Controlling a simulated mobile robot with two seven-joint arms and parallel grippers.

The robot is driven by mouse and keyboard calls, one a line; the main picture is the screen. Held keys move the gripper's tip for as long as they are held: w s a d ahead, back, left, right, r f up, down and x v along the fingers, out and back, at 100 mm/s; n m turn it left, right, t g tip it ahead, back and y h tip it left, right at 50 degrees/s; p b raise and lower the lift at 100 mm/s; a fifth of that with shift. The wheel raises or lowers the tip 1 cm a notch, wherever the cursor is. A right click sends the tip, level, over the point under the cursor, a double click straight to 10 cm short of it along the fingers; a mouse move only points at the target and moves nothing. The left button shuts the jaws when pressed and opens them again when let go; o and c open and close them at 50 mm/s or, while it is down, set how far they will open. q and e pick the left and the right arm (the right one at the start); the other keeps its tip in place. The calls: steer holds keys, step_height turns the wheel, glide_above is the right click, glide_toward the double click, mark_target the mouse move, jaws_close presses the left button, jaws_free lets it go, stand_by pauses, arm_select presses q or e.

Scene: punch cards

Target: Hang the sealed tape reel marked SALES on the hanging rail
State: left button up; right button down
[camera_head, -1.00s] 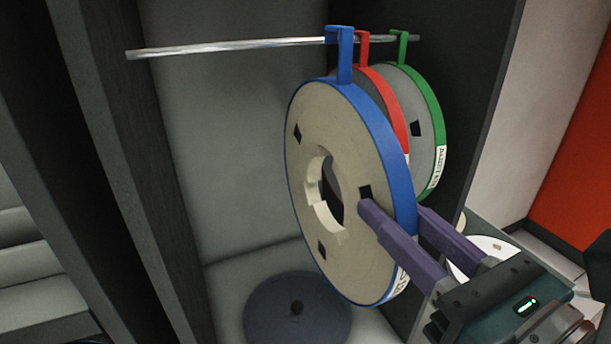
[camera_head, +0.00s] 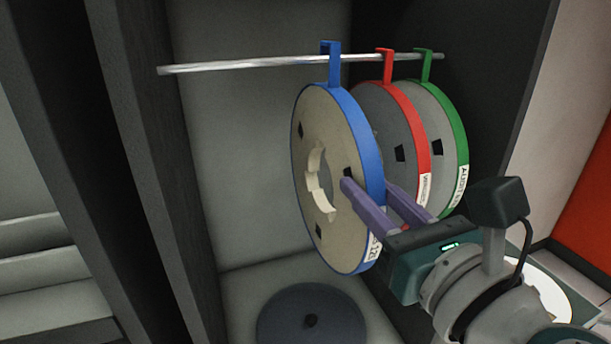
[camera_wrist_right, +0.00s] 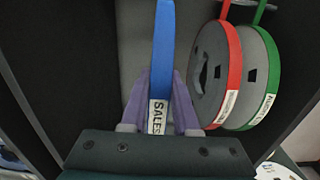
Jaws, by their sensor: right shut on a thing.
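The SALES reel (camera_head: 373,150) is a beige disc with a blue rim and a blue hook on top. Its SALES label reads clearly in the right wrist view (camera_wrist_right: 158,115). My right gripper (camera_head: 370,188) is shut on its rim, one finger on each side, and holds it upright. The hook's top is at the hanging rail (camera_head: 240,66), left of the other hooks; I cannot tell whether the rail bears its weight. My left gripper is not in view.
A red-rimmed reel (camera_head: 423,160) and a green-rimmed reel (camera_head: 458,150) hang at the rail's right end. The rail's left part is bare. A dark round disc (camera_head: 290,310) lies on the cabinet floor. A dark cabinet wall (camera_head: 150,150) stands at left.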

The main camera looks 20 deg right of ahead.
mark_target(343, 173)
steer(key=shift+w+r+b, duration=0.1)
steer(key=shift+w+b, duration=0.25)
steer(key=shift+w, duration=2.8)
steer(key=shift+w+a, duration=0.1)
steer(key=shift+w, duration=0.05)
steer(key=shift+f+b, duration=0.65)
